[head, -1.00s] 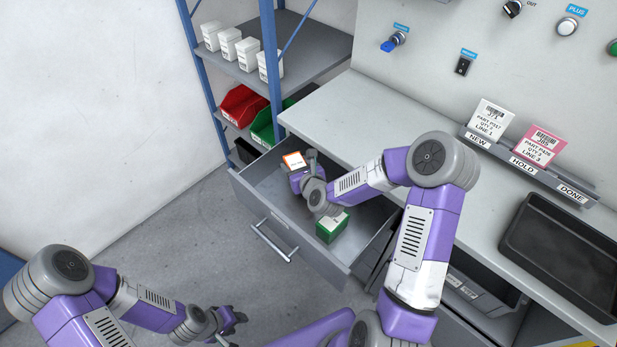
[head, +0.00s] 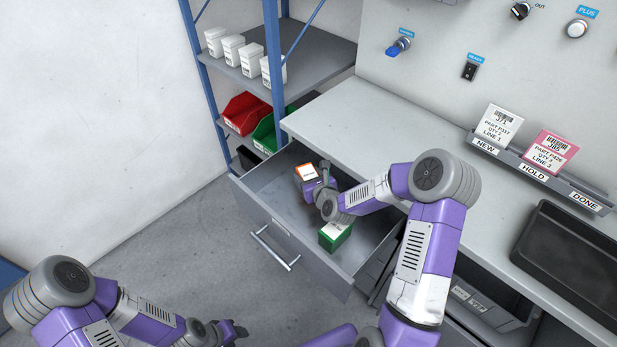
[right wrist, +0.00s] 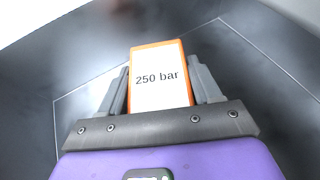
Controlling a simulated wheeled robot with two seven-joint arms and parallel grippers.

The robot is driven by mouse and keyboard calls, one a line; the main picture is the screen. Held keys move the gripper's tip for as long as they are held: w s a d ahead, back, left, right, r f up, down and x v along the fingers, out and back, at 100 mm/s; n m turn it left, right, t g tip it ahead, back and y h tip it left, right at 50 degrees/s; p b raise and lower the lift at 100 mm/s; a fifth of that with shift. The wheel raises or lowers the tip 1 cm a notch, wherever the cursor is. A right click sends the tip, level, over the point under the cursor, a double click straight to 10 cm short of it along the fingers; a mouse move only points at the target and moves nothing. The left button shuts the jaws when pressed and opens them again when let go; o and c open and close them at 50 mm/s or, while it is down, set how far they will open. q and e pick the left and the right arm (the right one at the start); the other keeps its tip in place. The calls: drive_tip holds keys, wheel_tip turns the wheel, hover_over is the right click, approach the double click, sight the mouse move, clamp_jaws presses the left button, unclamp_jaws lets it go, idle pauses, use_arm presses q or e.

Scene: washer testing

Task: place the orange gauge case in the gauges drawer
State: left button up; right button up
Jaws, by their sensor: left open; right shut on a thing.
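The orange gauge case (head: 308,172) is held by my right gripper (head: 311,179) inside the open grey drawer (head: 276,213), toward its far left part. In the right wrist view the case (right wrist: 159,78) has a white label reading "250 bar" and sits between the two grey fingers of my right gripper (right wrist: 158,85). Whether it touches the drawer floor cannot be told. My left gripper (head: 238,331) is open and empty, low over the floor at the bottom of the head view.
A green case (head: 335,237) with a white top stands in the same drawer, nearer the right side. The grey worktop (head: 400,135) lies above the drawer, with a black tray (head: 570,250) at right. Red (head: 246,113) and green bins (head: 268,135) sit on the shelf behind.

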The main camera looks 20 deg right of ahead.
drive_tip(key=shift+f, duration=0.15)
drive_tip(key=o, duration=1.2)
drive_tip(key=shift+s+r, duration=0.15)
drive_tip(key=shift+r, duration=0.05)
drive_tip(key=shift+p+v, duration=1.85)
drive_tip(key=shift+v, duration=4)
drive_tip(key=shift+r, duration=0.15)
